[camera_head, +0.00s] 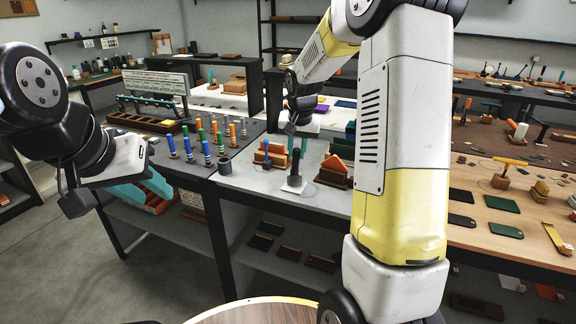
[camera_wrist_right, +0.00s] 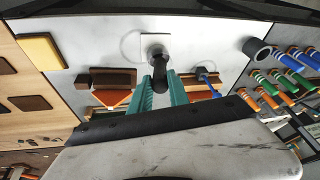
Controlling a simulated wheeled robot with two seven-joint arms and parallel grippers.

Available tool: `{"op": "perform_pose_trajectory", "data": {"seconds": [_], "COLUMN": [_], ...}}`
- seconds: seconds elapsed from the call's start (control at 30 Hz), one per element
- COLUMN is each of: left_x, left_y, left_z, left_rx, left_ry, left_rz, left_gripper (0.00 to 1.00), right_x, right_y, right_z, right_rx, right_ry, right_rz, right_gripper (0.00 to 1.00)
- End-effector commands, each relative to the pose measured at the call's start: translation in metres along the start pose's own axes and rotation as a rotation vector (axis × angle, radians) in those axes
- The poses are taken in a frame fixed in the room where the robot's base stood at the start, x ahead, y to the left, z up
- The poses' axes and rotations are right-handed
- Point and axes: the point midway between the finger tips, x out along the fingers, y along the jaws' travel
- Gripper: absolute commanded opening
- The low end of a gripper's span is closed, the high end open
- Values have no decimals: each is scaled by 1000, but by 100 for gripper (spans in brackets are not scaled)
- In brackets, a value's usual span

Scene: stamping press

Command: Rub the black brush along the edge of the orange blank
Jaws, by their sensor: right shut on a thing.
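The black brush (camera_head: 295,166) stands upright on a small white square on the grey table. My right gripper (camera_head: 298,138) is above it, and the right wrist view shows its teal fingers on either side of the black handle (camera_wrist_right: 159,68), shut on it. An orange blank (camera_head: 335,164) leans in a brown wooden holder just right of the brush; it also shows in the right wrist view (camera_wrist_right: 112,98), partly hidden by the gripper. Another orange piece (camera_head: 272,148) is in a holder at the left. My left gripper (camera_head: 150,188) is off the table's front left; its finger gap is unclear.
Several striped blue, green and orange pegs (camera_head: 205,143) and a dark grey cup (camera_head: 225,166) stand left of the brush. A brown table (camera_head: 505,180) with green and black plates is at the right. My right arm hides part of the bench.

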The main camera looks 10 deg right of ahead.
Motion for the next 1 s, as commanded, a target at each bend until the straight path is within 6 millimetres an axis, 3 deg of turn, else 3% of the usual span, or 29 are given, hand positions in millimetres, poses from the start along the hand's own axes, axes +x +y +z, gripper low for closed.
{"op": "perform_pose_trajectory", "data": {"seconds": [0.53, 1.0], "left_x": [0, 0], "left_y": [0, 0], "left_z": [0, 0], "left_rx": [0, 0], "left_ry": [0, 0], "left_rz": [0, 0], "left_gripper": [36, 36], "right_x": [-51, -57], "right_y": [-5, -5], "right_z": [-18, -20], "right_rx": [0, 0], "right_ry": [2, 0], "right_rz": [-1, 0], "right_gripper": [0, 0]}}
